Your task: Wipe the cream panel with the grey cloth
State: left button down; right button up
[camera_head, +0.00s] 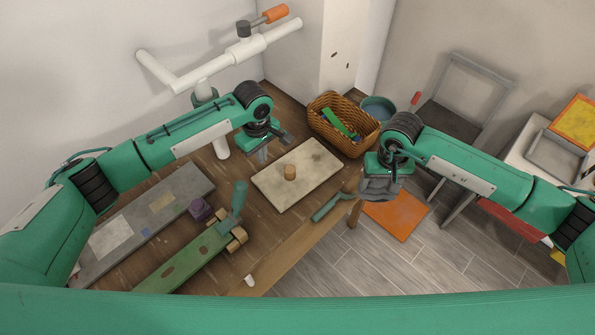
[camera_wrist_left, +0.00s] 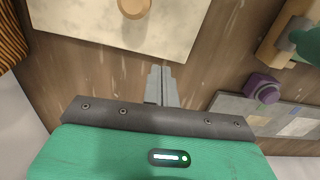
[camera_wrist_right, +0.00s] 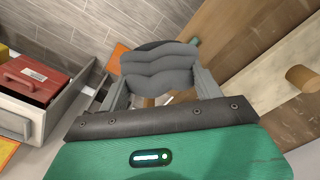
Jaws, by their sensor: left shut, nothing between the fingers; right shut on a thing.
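The cream panel (camera_head: 314,165) lies flat on the wooden bench top, with a round wooden knob (camera_head: 290,172) standing on it. The panel also shows in the left wrist view (camera_wrist_left: 80,16) and at the right of the right wrist view (camera_wrist_right: 262,86). My right gripper (camera_head: 381,178) is shut on the grey cloth (camera_wrist_right: 158,66), which hangs bunched between its fingers. The cloth is to the right of the panel, apart from it, over the bench's edge. My left gripper (camera_wrist_left: 160,78) is shut and empty beside the panel's left edge.
A wicker basket (camera_head: 325,128) with green and blue things stands behind the panel, near a blue bowl (camera_head: 377,108). A green-handled tool (camera_head: 328,207) lies right of the panel. A green board (camera_head: 185,262), purple block (camera_head: 200,209) and grey slab (camera_head: 170,190) lie left.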

pick_arm(q)
jog(key=shift+f, duration=2.45)
notch_tip(320, 180, up, 6)
jog(key=p, duration=0.6)
jog(key=shift+p, duration=0.35)
pick_arm(e)
notch_tip(320, 180, up, 7)
jog(key=shift+f, duration=0.15)
jog(key=shift+f, duration=0.15)
pick_arm(q)
jog(key=shift+r, duration=0.35)
pick_arm(e)
jog(key=shift+f, duration=0.15)
pick_arm(q)
notch_tip(320, 180, up, 10)
jog(key=b, duration=0.4)
send_over(264, 171)
pick_arm(e)
notch_tip(264, 171, down, 3)
pick_arm(q)
jog(key=shift+w+r, duration=0.1)
jog(key=shift+r, duration=0.55)
